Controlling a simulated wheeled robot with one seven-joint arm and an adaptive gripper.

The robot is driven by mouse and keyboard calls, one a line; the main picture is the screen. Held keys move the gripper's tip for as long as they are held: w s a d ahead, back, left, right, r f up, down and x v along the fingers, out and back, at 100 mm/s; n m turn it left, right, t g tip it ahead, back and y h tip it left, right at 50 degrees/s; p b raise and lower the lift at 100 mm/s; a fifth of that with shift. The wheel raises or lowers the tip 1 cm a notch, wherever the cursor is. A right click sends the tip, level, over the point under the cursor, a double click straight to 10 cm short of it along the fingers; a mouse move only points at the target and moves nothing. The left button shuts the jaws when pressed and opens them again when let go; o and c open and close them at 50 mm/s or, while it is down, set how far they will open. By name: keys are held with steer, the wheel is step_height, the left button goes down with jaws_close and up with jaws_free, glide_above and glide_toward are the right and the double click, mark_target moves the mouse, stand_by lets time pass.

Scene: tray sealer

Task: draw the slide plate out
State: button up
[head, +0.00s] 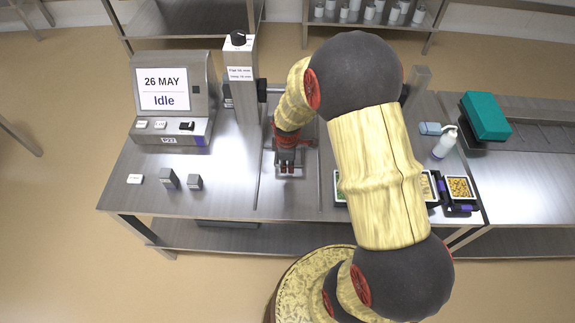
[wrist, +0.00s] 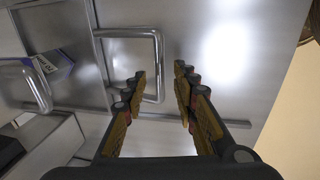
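The slide plate (wrist: 66,25) is a flat bare metal plate, partly seen at the left of the wrist view. A bent metal bar handle (wrist: 126,33) stands out from its edge. My gripper (wrist: 162,72) is open, with its two fingertips on either side of the handle's outer bar. I cannot tell whether either finger touches the bar. In the head view, my gripper (head: 287,168) points down at the front of the tray sealer (head: 246,100). My arm hides much of the sealer there.
A display console (head: 175,90) reading "Idle" stands left of the sealer. Small grey blocks (head: 168,179) sit at the front left. Food trays (head: 460,190), a pump bottle (head: 445,143) and a teal box (head: 486,115) are at the right. The bench front below the gripper looks clear.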

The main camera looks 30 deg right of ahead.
steer(key=shift+w+f, duration=0.1)
steer(key=shift+f, duration=0.35)
steer(key=shift+c, duration=0.6)
jaws_close()
